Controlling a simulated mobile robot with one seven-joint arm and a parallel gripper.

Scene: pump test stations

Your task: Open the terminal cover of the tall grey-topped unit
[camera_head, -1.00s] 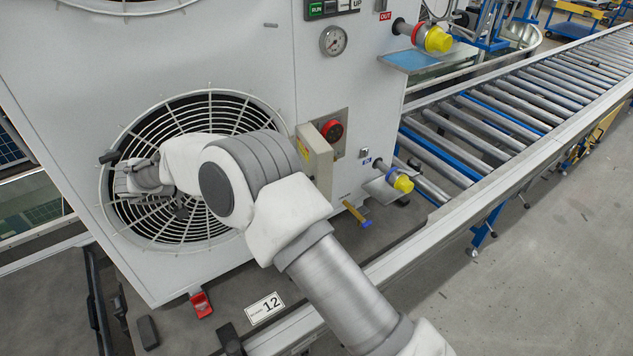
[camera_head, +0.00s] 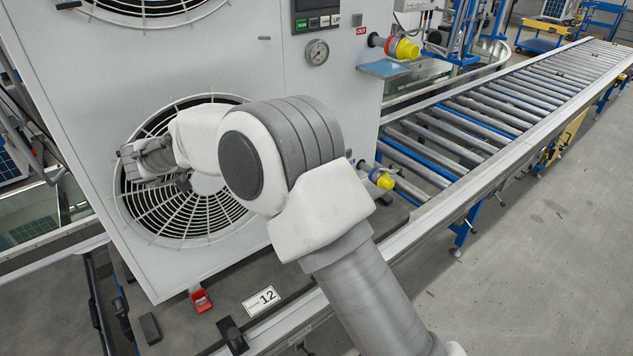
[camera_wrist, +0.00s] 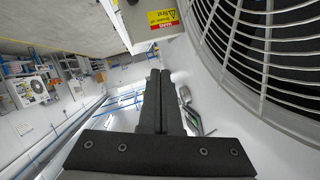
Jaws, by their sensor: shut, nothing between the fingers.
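The tall white unit (camera_head: 285,85) fills the left of the head view, with a round fan grille in its front; its top is out of frame. The terminal cover is hidden behind my arm in the head view. In the wrist view, a pale box with a yellow and red warning label (camera_wrist: 163,18), which looks like this cover, shows at the top edge. Its lid looks shut, but only part is visible. My gripper (camera_wrist: 158,75) is shut and empty, its black fingers together, apart from the box and beside the fan grille (camera_wrist: 270,50).
A roller conveyor (camera_head: 490,115) runs back right. A red clip (camera_head: 201,299) and number 12 plate (camera_head: 262,301) lie at the unit's foot. Floor at right is clear.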

